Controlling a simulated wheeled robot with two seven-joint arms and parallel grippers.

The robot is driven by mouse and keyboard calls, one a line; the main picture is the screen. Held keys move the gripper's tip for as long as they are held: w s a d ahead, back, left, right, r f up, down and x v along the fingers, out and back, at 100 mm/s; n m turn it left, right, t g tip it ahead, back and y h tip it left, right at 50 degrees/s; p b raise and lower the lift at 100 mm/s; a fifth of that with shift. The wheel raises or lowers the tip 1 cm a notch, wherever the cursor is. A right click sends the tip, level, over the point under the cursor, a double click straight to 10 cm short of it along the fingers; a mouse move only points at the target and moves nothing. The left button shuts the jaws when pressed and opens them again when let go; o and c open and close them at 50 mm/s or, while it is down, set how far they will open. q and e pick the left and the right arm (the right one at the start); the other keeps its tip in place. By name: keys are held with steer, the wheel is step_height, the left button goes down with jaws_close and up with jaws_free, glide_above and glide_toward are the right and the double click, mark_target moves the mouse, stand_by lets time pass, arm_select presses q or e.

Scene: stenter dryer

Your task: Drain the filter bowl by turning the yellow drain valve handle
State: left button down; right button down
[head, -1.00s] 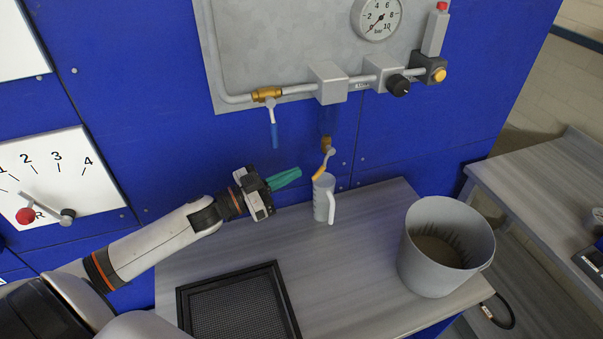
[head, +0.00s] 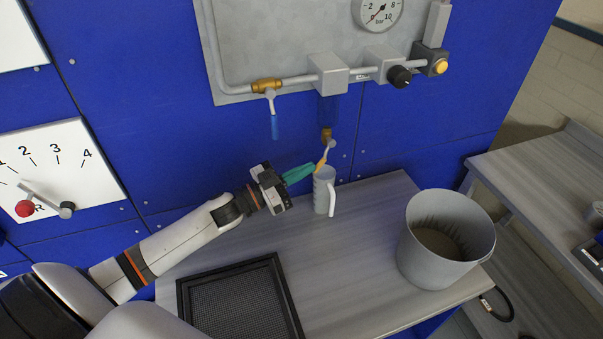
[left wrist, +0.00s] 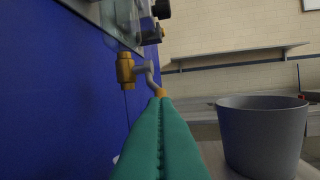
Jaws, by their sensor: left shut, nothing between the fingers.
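The yellow drain valve handle (head: 322,163) angles down from its brass valve (head: 326,134) below the filter bowl (head: 328,108). In the left wrist view the handle's yellow end (left wrist: 160,92) shows just beyond the fingertips, below the brass valve body (left wrist: 125,68). My left gripper (head: 312,169) has green fingers, shut and empty, with the tips at or very near the handle; I cannot tell whether they touch. A grey measuring jug (head: 322,192) stands upright on the bench below the valve. My right gripper is not in view.
A grey bucket (head: 418,262) stands on the bench (head: 345,270) at the right, and a black mesh-filled frame (head: 183,313) lies at the front left. A blue-handled valve (head: 274,127) hangs left of the filter bowl. The bench's middle is clear.

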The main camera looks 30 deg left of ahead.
arm_select(q)
steer(key=f+t+b, duration=0.1)
steer(key=b, duration=0.1)
steer(key=w+d+f+t+h+b, duration=0.1)
steer(key=b, duration=0.2)
steer(key=w+d+f+t+b, duration=0.1)
steer(key=b, duration=0.2)
steer(key=shift+w+n+h, duration=0.1)
steer(key=shift+n+h, duration=0.2)
steer(key=shift+w+d+f, duration=0.1)
steer(key=shift+w, duration=0.05)
steer(key=b+v, duration=0.2)
steer(key=v, duration=0.5)
steer(key=shift+s, duration=0.2)
steer(key=shift+f, duration=0.1)
stand_by(0.7)
